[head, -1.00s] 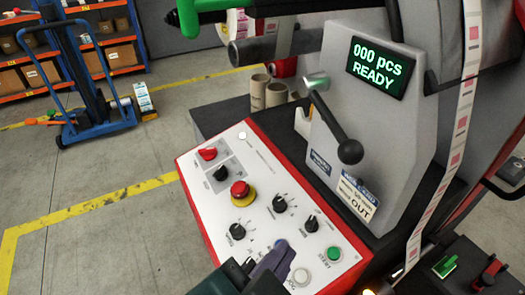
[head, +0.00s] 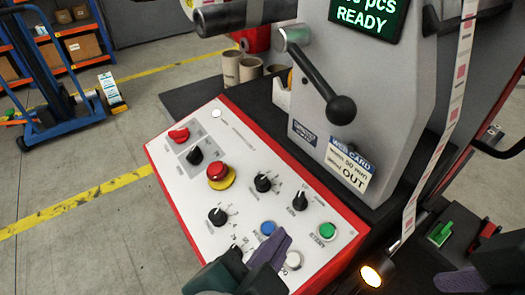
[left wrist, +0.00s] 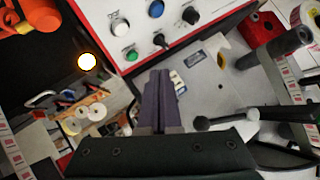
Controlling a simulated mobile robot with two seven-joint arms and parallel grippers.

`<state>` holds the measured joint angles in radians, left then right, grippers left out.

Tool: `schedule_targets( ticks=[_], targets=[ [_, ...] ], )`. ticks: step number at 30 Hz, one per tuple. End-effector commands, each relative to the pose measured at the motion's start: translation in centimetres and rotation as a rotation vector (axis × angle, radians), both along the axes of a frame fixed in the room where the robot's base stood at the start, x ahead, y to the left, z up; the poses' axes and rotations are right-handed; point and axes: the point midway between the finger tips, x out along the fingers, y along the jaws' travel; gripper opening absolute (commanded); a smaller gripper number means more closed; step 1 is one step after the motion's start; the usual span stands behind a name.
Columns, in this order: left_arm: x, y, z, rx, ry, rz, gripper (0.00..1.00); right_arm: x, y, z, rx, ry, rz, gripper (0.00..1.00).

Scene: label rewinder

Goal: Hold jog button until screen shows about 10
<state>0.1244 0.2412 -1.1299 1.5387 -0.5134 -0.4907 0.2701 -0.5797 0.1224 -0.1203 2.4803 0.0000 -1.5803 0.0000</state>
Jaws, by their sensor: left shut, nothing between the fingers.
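The screen (head: 366,14) is cut by the top edge of the head view; "pcs" and "READY" show in green, the leading digits are cropped. The white control panel (head: 200,183) carries a blue button (head: 267,228), a white button (head: 293,260) and a green button (head: 327,230); I cannot read which is jog. My left gripper (head: 284,240) is shut and empty, its purple fingers between the blue and white buttons in the picture. Contact is not clear. In the left wrist view the fingers (left wrist: 163,75) appear below the buttons. My right gripper (head: 460,279) is partly visible at lower right.
The panel also holds a red emergency stop (head: 217,171), a red switch (head: 179,134) and several black knobs. A black-knobbed lever (head: 341,108) and the label web (head: 440,150) are beyond it. A lit lamp (head: 371,275) stands right of the panel.

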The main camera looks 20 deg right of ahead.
Motion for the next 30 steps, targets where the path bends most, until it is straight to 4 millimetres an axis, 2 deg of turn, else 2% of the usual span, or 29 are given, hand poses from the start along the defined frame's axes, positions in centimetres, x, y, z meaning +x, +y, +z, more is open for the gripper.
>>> schedule_targets(
  ticks=[1, 13, 18, 30],
  targets=[
    [0.1, -0.2, -1.2, 0.0, -0.002, 0.0, 0.0, 0.0, 0.0, -1.3, 0.0, 0.0, 0.0, 0.76],
    [0.5, -1.5, -6.3, 0.0, 0.001, 0.001, 0.0, 0.0, 0.1, -6.9, 0.002, 0.001, -0.001, 0.76],
    [0.7, -1.8, -7.1, 0.0, 0.0, 0.002, 0.0, 0.0, 0.1, -7.6, 0.004, 0.002, -0.003, 0.76],
    [0.7, -1.8, -7.0, 0.001, 0.0, 0.0, 0.0, 0.0, 0.1, -7.5, 0.004, 0.002, -0.003, 0.76]
  ],
)
